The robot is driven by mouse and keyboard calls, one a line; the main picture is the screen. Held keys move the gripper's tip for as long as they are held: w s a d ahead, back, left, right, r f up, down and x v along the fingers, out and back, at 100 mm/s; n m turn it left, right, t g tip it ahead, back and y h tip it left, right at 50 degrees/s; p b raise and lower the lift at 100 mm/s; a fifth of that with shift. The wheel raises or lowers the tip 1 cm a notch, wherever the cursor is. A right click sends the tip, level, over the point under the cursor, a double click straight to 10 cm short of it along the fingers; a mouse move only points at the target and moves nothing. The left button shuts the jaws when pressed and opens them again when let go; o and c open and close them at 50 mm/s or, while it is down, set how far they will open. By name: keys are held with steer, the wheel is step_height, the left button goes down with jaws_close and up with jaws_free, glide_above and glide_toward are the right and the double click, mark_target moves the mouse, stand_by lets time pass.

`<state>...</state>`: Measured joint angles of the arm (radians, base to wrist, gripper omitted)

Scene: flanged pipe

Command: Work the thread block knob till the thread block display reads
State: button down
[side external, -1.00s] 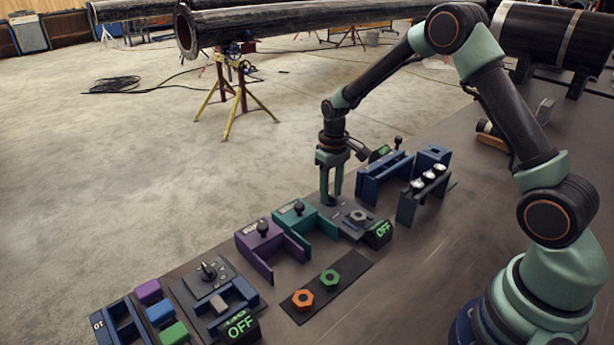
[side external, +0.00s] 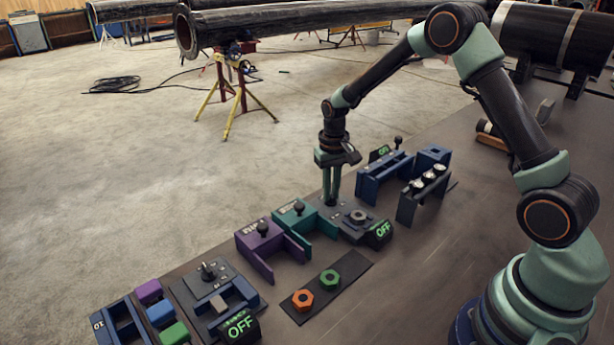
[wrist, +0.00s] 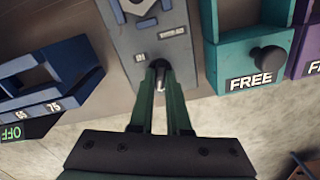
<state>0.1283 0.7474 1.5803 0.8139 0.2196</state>
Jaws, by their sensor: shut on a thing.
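The thread block (side external: 338,226) is a dark grey panel with a raised grey hexagonal fitting (side external: 358,216) on it. Its display (side external: 379,231) reads OFF in green. My gripper (side external: 331,202) points straight down at the panel's far end and is shut on the small dark knob (wrist: 158,67). In the wrist view my gripper's green fingers (wrist: 161,88) stand on either side of the knob. The fingers hide most of the knob in the side view. The fitting also shows at the top of the wrist view (wrist: 138,8).
A teal block (side external: 304,220) with a black knob stands close on the left, labelled FREE in the wrist view. A blue block (side external: 384,178) stands on the right, near a rack (side external: 422,196) with pale round tops. A dark mat (side external: 326,288) holds orange and green nuts.

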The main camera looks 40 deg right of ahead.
steer(key=m, duration=0.4)
steer(key=shift+m, duration=0.3)
steer(key=m, duration=0.4)
steer(key=shift+m, duration=0.3)
steer(key=shift+r, duration=0.1)
steer(key=c, duration=0.9)
jaws_free()
step_height(320, 180, up, 12)
